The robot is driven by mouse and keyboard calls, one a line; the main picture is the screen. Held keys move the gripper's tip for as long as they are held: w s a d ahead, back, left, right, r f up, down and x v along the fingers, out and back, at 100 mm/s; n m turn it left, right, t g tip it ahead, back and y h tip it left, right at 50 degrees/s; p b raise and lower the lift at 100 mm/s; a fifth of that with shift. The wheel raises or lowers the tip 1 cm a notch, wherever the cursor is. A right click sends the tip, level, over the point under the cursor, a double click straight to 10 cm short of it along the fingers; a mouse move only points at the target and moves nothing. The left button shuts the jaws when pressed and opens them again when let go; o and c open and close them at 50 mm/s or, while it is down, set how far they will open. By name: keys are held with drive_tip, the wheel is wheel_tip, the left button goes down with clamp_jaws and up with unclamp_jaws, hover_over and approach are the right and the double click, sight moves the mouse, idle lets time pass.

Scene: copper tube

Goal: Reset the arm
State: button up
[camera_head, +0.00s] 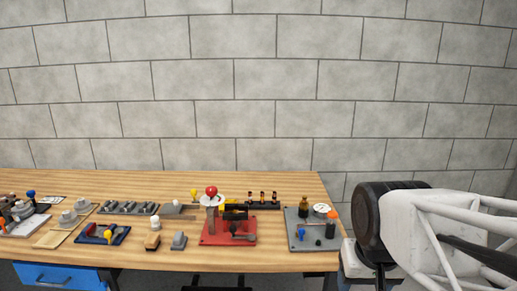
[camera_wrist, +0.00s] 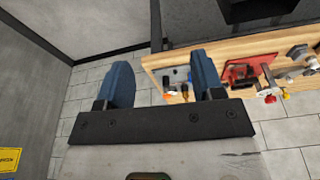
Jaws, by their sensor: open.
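My gripper (camera_wrist: 163,88) shows in the wrist view with its two blue-tipped fingers wide apart. It is open and nothing is between the fingers. In the head view my white arm is at the right, beyond the right end of the table, and the fingertips cannot be made out there. The wooden table (camera_head: 275,183) stands left of the arm. No copper tube can be clearly made out in either view.
A red fixture (camera_head: 215,240) with a red knob stands mid-table, and a grey plate (camera_head: 300,243) with small parts lies at the right end. Several fixtures fill the left part. A grey block wall (camera_head: 250,85) stands behind.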

drive_tip(key=s, duration=0.1)
drive_tip(key=s+f, duration=0.1)
drive_tip(key=s, duration=0.1)
drive_tip(key=shift+s+f+n, duration=0.3)
drive_tip(key=shift+c, duration=0.3)
idle(0.8)
